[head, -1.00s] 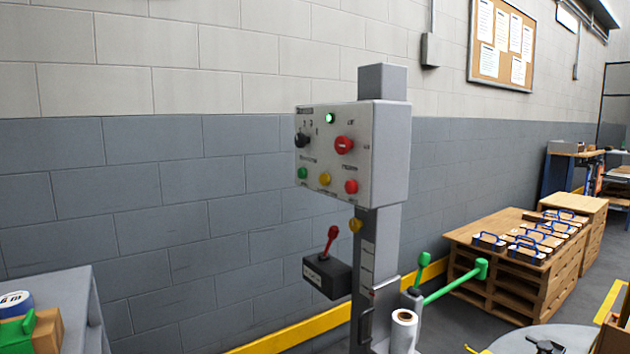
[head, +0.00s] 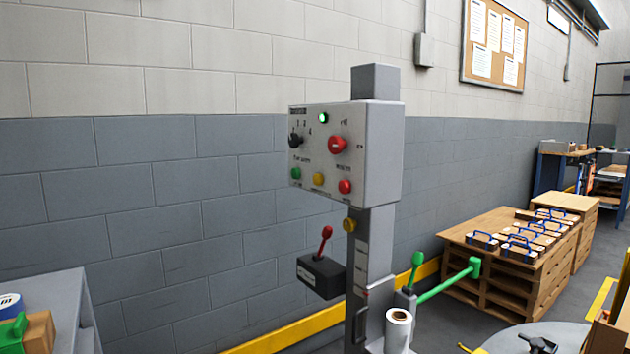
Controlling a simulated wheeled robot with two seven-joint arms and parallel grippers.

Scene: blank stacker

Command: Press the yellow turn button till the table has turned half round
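A grey control box (head: 350,150) stands on a post in the middle of the head view. Its face carries a lit green lamp, a black knob, a red knob, and a row of green, yellow (head: 318,179) and red buttons. A separate yellow button (head: 349,225) sits on the post just below the box. The labels are too small to read, so I cannot tell which yellow one is the turn button. A round grey table (head: 565,335) shows partly at the bottom right, cut off by the frame. Neither of my grippers is in view.
A black box with a red lever (head: 322,272), a green-handled bar (head: 445,282) and a white roll (head: 398,330) are by the post. Pallets (head: 500,265) with blue-handled items stand at right. A grey bench (head: 55,300) with a tape dispenser is at lower left.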

